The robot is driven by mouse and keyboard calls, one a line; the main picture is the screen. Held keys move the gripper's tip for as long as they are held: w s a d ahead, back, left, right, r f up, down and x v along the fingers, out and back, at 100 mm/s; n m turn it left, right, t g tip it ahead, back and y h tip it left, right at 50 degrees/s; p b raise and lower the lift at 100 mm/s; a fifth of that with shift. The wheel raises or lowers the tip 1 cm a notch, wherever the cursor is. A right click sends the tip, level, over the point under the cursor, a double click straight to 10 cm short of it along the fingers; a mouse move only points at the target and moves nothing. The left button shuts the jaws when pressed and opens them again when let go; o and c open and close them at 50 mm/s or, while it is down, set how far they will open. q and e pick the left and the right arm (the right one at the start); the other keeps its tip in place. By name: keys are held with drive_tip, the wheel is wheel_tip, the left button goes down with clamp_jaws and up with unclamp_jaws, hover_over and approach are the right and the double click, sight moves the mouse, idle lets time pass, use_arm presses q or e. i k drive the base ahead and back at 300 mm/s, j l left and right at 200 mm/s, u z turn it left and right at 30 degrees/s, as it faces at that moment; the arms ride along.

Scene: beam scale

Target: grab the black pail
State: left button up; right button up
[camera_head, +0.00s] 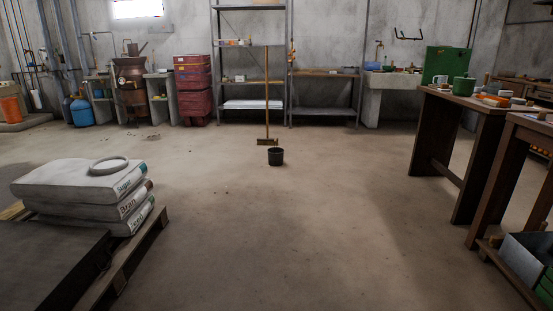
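A small black pail (276,157) stands upright on the concrete floor near the middle of the room. It is just in front of the head of a broom (267,100), which stands upright with its bristles on the floor. Whether the broom touches the pail cannot be told. Neither of my grippers shows in the head view.
The floor (260,230) between me and the pail is clear. At left, stacked white sacks (90,187) lie on a wooden pallet (133,258). Wooden tables (455,150) stand at right. Metal shelving (216,75), red crates (193,90) and a copper boiler (132,90) line the back wall.

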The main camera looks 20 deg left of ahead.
sight(275, 154)
drive_tip(key=i+j+u, duration=0.35)
drive_tip(key=i+j, duration=0.15)
drive_tip(key=i, duration=0.25)
drive_tip(key=i+j+u, duration=0.35)
drive_tip(key=i, duration=0.45)
drive_tip(key=i+u, duration=0.35)
drive_tip(key=i, duration=0.45)
drive_tip(key=i+l, duration=0.1)
drive_tip(key=i, duration=2.55)
